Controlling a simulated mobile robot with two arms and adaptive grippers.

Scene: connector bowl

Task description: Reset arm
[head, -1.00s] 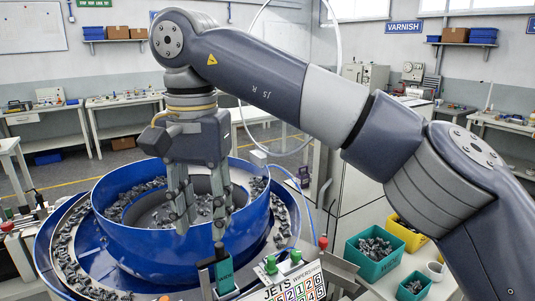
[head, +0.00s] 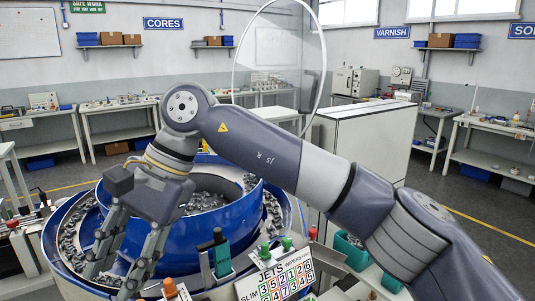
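My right arm reaches in from the right across the head view. My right gripper (head: 112,276) hangs tilted over the front left of the blue bowl feeder. Its fingers are spread apart, with nothing visible between them. The blue bowl feeder (head: 222,232) holds many small grey connectors (head: 212,184) in its centre and along its outer track. My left arm and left gripper are not in the head view.
A sign with numbers (head: 282,282) and a dark green-based post (head: 221,256) stand at the feeder's front. Teal bins (head: 352,252) are partly hidden behind my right arm. A pale cabinet (head: 362,150) stands behind the arm. Workbenches line the walls.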

